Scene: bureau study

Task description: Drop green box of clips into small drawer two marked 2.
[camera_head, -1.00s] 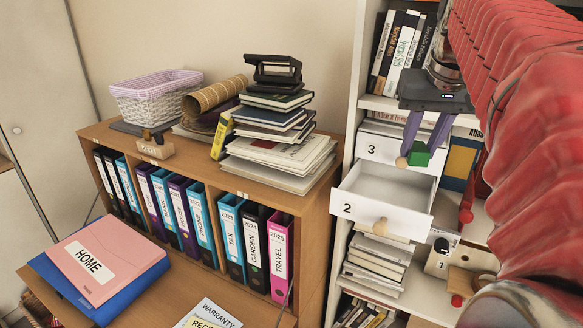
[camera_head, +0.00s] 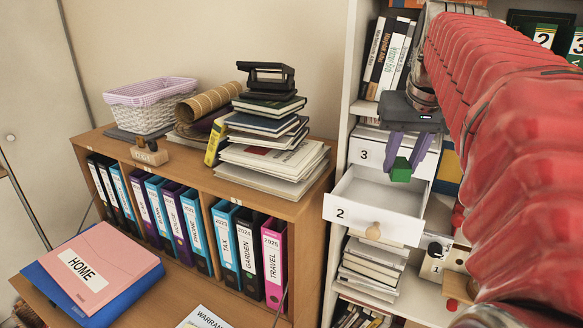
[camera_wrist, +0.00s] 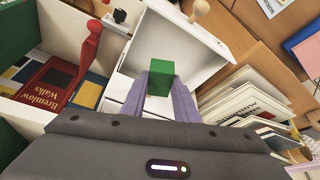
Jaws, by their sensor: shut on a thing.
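The green box of clips (camera_head: 401,170) is held between the purple fingers of my gripper (camera_head: 405,155). It also shows in the wrist view (camera_wrist: 160,77), at the tips of the fingers. My gripper is shut on it, above the open drawer marked 2. Drawer two (camera_head: 345,192) is pulled out and its white inside is visible; it has a round wooden knob (camera_head: 373,231). In the wrist view the drawer's white wall (camera_wrist: 205,28) lies beyond and around the box. The box appears above the drawer's floor, but the exact height is hard to tell.
Drawer 3 (camera_head: 366,154) is just above and looks shut. Stacked books (camera_head: 370,268) lie below drawer two. A wooden cabinet with binders (camera_head: 273,262) stands left. A red-handled object (camera_wrist: 88,45) is beside the drawer.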

